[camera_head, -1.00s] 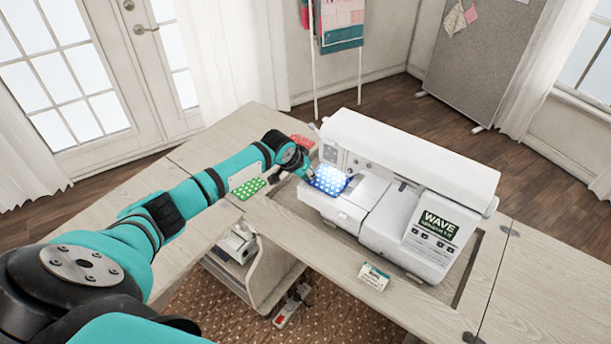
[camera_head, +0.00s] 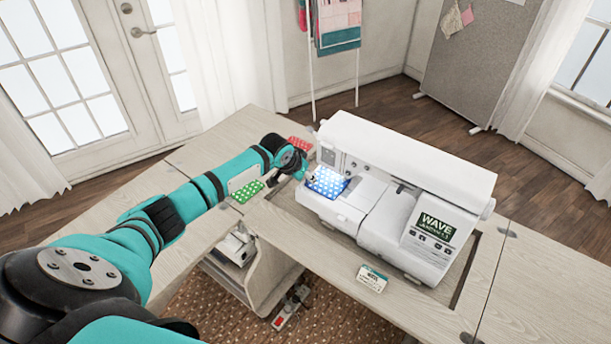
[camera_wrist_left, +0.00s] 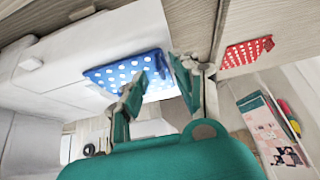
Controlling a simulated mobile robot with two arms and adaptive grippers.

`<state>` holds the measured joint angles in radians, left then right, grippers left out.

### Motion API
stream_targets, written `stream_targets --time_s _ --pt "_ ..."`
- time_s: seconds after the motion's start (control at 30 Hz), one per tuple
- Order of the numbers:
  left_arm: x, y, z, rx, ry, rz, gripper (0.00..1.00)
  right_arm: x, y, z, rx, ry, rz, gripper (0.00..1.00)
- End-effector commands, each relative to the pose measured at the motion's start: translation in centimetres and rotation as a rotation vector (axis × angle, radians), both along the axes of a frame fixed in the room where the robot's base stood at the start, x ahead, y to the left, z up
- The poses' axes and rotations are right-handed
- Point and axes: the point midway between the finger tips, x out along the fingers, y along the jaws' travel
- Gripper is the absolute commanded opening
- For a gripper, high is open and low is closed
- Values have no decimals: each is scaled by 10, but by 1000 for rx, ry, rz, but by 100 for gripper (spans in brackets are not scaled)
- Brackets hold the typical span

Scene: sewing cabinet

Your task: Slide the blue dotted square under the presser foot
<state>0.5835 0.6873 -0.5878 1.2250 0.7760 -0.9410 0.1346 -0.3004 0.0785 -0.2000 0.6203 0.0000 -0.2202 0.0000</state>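The blue dotted square (camera_head: 327,183) lies on the white bed of the sewing machine (camera_head: 410,190), at the machine's left end below its head. The presser foot is hidden from the head view by the machine's head, so I cannot tell whether the square is under it. In the left wrist view, the blue square (camera_wrist_left: 118,74) lies behind my left fingers. My right gripper is not in view.
A green dotted square (camera_head: 247,191) and a red dotted square (camera_head: 300,144) lie on the table left of and behind the machine. The table right of the machine (camera_head: 540,270) is clear.

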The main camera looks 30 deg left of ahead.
Motion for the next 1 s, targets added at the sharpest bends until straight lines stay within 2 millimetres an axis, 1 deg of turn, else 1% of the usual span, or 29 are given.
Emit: stream_targets --time_s 0.27,0.37,0.47,0.7,0.8,0.9,1.0 --pt "-1 1 1 1 0 1 33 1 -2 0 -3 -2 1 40" --pt "-4 1 7 1 -2 0 33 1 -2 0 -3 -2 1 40" --pt "-11 2 18 2 -2 -1 33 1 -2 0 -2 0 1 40" --pt "-39 5 62 3 -2 -1 33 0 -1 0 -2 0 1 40" --pt "-50 5 78 4 -1 -2 33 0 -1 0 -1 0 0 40" --pt "-57 6 90 1 -1 0 33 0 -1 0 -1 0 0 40" --pt "-62 6 97 1 1 0 33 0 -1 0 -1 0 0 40"
